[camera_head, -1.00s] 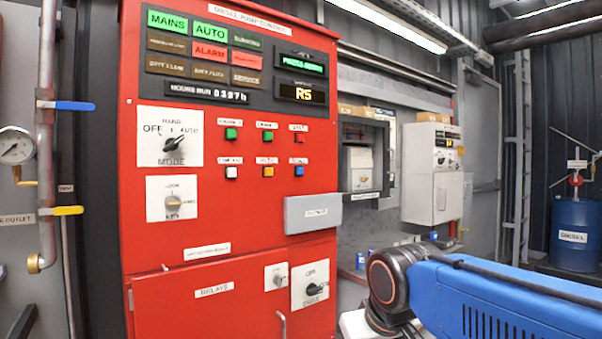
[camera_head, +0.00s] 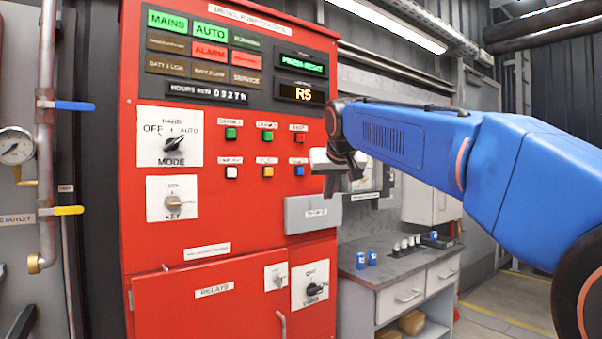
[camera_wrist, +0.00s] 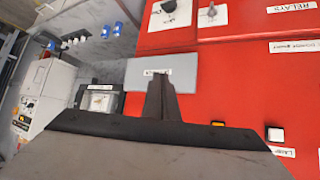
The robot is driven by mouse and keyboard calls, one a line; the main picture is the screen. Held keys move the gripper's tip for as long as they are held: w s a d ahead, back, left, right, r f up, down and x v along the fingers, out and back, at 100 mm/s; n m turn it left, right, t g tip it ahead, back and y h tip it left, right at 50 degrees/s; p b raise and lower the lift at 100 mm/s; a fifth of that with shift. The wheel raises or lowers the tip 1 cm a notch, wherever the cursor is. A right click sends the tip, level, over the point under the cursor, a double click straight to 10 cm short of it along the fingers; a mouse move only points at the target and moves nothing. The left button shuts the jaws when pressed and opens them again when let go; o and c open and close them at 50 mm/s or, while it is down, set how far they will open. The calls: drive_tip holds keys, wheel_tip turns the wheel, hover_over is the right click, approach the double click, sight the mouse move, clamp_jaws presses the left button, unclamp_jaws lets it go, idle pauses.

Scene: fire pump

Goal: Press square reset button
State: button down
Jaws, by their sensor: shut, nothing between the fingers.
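The red pump control panel (camera_head: 225,220) holds two rows of small square buttons. The top row has two green buttons (camera_head: 231,133) and a red one (camera_head: 300,137). The bottom row has a white button (camera_head: 232,172), a yellow one (camera_head: 268,171) and a blue one (camera_head: 299,170). Their labels are too blurred to read surely. My gripper (camera_head: 320,162) is shut and empty, just right of the blue button in the head view. In the wrist view my gripper (camera_wrist: 158,82) overlaps the grey plate; the yellow button (camera_wrist: 218,124) and white button (camera_wrist: 276,134) show, and the blue one is hidden.
The panel display (camera_head: 302,64) reads PRESS RESET in green. A grey plate (camera_head: 308,213) juts from the panel below the buttons. Selector knobs (camera_head: 174,143) sit to the left. A workbench (camera_head: 380,275) with small items stands to the right.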

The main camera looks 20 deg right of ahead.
sight(304, 168)
drive_tip(key=w+d+r, duration=0.1)
drive_tip(key=w+r, duration=0.4)
drive_tip(key=shift+w+d+r+m+t+h, duration=0.15)
drive_tip(key=shift+d+r+m+t+h, duration=0.15)
drive_tip(key=shift+r, duration=0.1)
drive_tip(key=shift+w, duration=0.1)
drive_tip(key=shift+w+a, duration=0.4)
drive_tip(key=shift+w, duration=1)
drive_tip(key=shift+w+a, duration=0.45)
drive_tip(key=shift+w, duration=0.9)
drive_tip(key=shift+w+a, duration=0.4)
drive_tip(key=shift+w, duration=1)
drive_tip(key=shift+w+a, duration=0.1)
drive_tip(key=shift+w, duration=0.3)
drive_tip(key=shift+w+a, duration=0.15)
drive_tip(key=shift+w, duration=0.3)
drive_tip(key=shift+s, duration=0.1)
drive_tip(key=shift+s+d, duration=0.25)
drive_tip(key=shift+s, duration=0.55)
